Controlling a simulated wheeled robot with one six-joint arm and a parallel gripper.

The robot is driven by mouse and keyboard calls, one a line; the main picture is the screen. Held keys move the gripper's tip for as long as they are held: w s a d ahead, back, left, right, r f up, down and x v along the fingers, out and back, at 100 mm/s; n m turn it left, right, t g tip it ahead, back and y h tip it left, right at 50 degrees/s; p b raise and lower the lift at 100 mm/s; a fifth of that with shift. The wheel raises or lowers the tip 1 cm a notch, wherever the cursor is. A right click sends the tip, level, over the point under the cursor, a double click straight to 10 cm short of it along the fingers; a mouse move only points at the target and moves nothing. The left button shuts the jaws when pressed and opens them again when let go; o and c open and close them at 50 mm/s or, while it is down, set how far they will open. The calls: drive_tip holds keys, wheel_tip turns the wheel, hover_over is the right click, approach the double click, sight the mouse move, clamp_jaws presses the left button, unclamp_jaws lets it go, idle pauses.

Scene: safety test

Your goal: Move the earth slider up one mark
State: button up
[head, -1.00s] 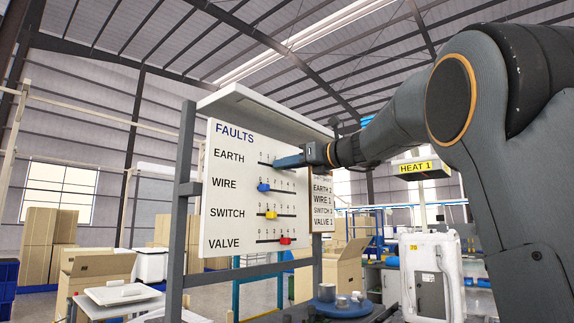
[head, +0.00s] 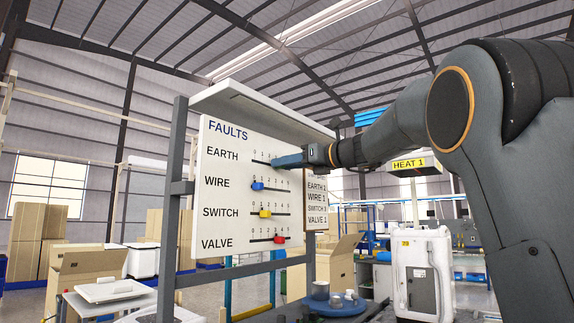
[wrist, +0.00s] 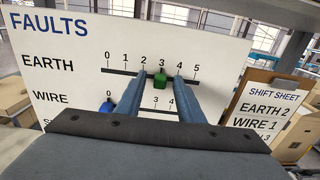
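The white FAULTS board (head: 225,180) stands before me with labelled slider rows. In the wrist view, the green earth slider (wrist: 160,81) sits on the top track, directly below mark 3 of a 0 to 5 scale. My gripper (wrist: 161,83) is open, with one blue finger on each side of the slider, near marks 2 and 4. Gaps show between the slider and both fingers. In the head view, my gripper (head: 274,162) reaches the earth row from the right and hides the slider.
Below are the blue wire slider (head: 257,186), yellow switch slider (head: 265,213) and red valve slider (head: 279,239). A shift sheet (wrist: 265,108) beside the board reads EARTH 2, WIRE 1. A canopy (head: 260,105) overhangs the board.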

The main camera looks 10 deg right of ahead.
drive_tip(key=b+v, duration=0.2)
drive_tip(key=v, duration=0.5)
drive_tip(key=shift+s+d, duration=0.25)
drive_tip(key=shift+s, duration=0.05)
